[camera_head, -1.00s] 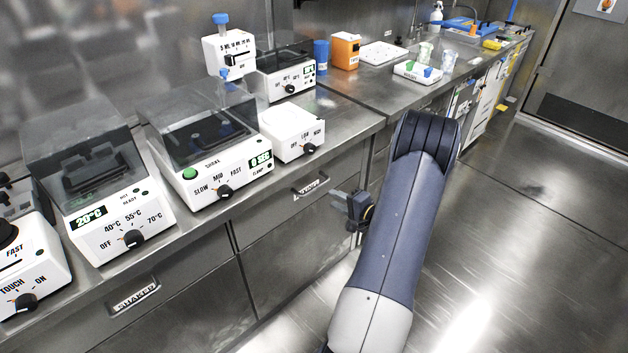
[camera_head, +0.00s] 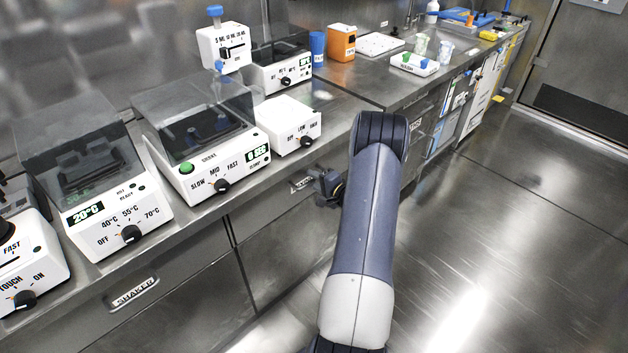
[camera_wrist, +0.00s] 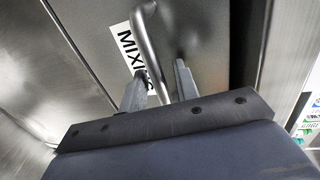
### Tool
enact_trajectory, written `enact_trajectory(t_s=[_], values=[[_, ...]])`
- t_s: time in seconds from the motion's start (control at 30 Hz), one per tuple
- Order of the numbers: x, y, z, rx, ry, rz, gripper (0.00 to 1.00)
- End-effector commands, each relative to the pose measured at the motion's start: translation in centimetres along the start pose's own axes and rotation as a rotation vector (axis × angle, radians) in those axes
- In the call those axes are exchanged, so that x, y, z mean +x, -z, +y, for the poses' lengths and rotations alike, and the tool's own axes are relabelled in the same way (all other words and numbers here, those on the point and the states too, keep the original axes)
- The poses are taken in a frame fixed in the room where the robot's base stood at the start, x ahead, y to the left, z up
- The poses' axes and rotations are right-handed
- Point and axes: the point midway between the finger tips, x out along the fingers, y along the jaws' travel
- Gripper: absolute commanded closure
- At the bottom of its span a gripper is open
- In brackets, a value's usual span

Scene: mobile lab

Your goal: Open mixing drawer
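The mixing drawer (camera_head: 270,221) is a steel front under the bench and looks shut. Its handle (camera_head: 300,184) is partly hidden behind my gripper (camera_head: 327,187). In the wrist view, the "MIXING" label (camera_wrist: 131,50) is cut off by the finger and the bar. The curved metal handle bar (camera_wrist: 149,50) runs down between the two fingers of my gripper (camera_wrist: 159,70). The fingers stand apart, one on each side of the bar, and I see no clear grip on it.
Shaker drawer (camera_head: 134,292) is at the lower left. Heater (camera_head: 110,215), shaker (camera_head: 205,165) and a small white device (camera_head: 288,125) stand along the bench edge above. The floor (camera_head: 490,240) to the right is clear.

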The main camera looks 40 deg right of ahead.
Motion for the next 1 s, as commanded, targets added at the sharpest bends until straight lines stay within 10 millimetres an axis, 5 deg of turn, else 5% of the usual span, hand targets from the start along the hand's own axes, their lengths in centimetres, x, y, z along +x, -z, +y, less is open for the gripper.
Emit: enact_trajectory(t_s=[0.17,0.53,1.0], values=[[-0.01,0.00,0.01,0.000,0.000,0.000,0.70],[-0.03,-0.01,0.01,0.000,-0.001,0.000,1.00],[-0.14,-0.01,0.09,0.000,-0.001,0.000,1.00]])
